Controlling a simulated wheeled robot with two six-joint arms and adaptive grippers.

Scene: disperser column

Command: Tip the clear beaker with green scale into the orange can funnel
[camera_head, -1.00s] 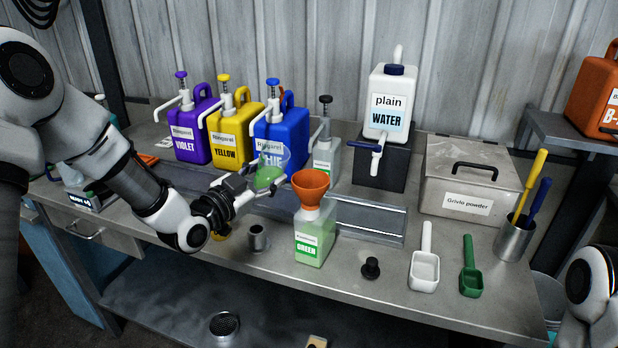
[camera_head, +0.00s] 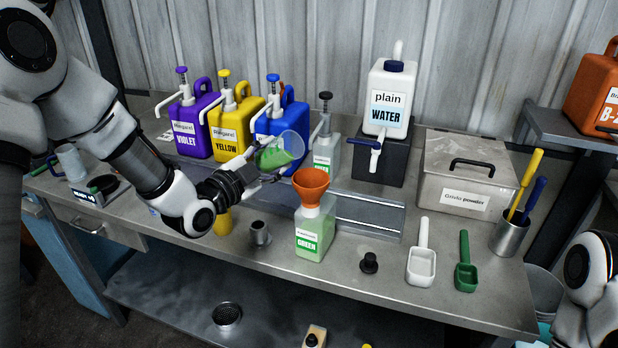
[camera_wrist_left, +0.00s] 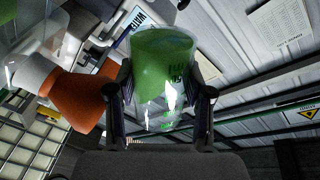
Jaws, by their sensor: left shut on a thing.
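My left gripper (camera_head: 262,170) is shut on the clear beaker (camera_head: 292,143), which holds green liquid and is tilted with its mouth toward the right. The beaker (camera_wrist_left: 163,75) also shows between the two fingers in the left wrist view, with green scale marks on its wall. The orange funnel (camera_head: 311,182) stands upright in the neck of the can labelled GREEN (camera_head: 315,232). The beaker is above and to the left of the funnel, apart from it in the head view. The funnel (camera_wrist_left: 80,100) is left of the beaker in the wrist view. My right gripper is out of view.
Violet (camera_head: 190,125), yellow (camera_head: 232,125) and blue (camera_head: 280,120) pump cans stand behind. The plain water tank (camera_head: 388,100) is at the back. A metal cup (camera_head: 260,233), a black cap (camera_head: 369,263) and two scoops lie near the front.

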